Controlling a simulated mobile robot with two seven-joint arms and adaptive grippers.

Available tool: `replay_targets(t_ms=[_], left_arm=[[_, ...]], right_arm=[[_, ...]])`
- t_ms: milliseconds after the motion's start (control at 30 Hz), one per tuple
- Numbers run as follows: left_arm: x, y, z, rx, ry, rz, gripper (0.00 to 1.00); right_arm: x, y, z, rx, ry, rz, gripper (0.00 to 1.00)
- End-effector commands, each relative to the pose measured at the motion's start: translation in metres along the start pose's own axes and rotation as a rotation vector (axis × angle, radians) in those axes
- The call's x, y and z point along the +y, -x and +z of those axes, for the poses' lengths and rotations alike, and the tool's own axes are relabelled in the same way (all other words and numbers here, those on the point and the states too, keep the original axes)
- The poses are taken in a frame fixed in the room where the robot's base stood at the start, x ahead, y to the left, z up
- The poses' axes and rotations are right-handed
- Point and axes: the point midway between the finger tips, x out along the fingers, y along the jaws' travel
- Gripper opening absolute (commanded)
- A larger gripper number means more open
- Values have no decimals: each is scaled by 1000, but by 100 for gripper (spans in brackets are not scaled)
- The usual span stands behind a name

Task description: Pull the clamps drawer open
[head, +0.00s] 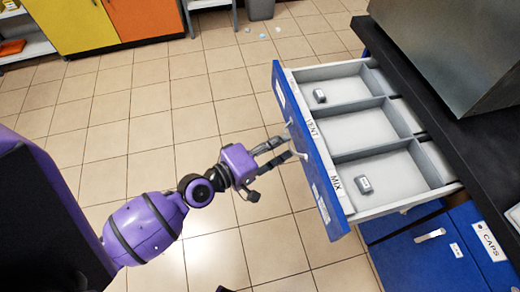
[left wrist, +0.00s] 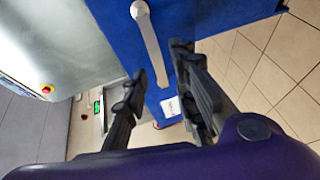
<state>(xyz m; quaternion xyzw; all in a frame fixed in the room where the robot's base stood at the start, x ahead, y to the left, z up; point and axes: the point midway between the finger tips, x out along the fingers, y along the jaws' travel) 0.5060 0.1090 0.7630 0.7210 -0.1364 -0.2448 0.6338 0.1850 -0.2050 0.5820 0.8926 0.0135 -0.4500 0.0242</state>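The blue-fronted drawer (head: 325,165) stands pulled out from under the dark worktop, its grey compartments showing. Small grey clamp-like pieces lie in the far compartment (head: 319,96) and the near compartment (head: 363,184); the middle one looks empty. The drawer's pale bar handle (head: 300,154) is on its front and also shows in the left wrist view (left wrist: 152,45). My left gripper (head: 287,148) is at the handle with its fingers apart. In the left wrist view, the fingers (left wrist: 160,90) stand on either side of the bar's lower end; contact is unclear.
The worktop (head: 437,88) carries a large metal housing (head: 450,40). Below the drawer is a shut blue front (head: 425,250) with a handle and a CAPS label nearby. Tiled floor in front of the drawer is clear. Yellow and orange cabinets (head: 75,22) stand far left.

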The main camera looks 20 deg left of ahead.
Motion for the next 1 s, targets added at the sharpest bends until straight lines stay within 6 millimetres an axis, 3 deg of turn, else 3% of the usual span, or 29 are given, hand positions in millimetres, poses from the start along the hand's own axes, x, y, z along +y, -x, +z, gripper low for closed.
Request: replay_targets(t_ms=[200,500,1000], left_arm=[[-1,48,1,-5,-5,-5,26],[-1,90,0,-3,-3,-3,26],[0,100,1,-1,1,0,26]], right_arm=[[0,0,0,-1,0,0,40],[0,0,0,-1,0,0,40],[0,0,0,-1,0,0,40]])
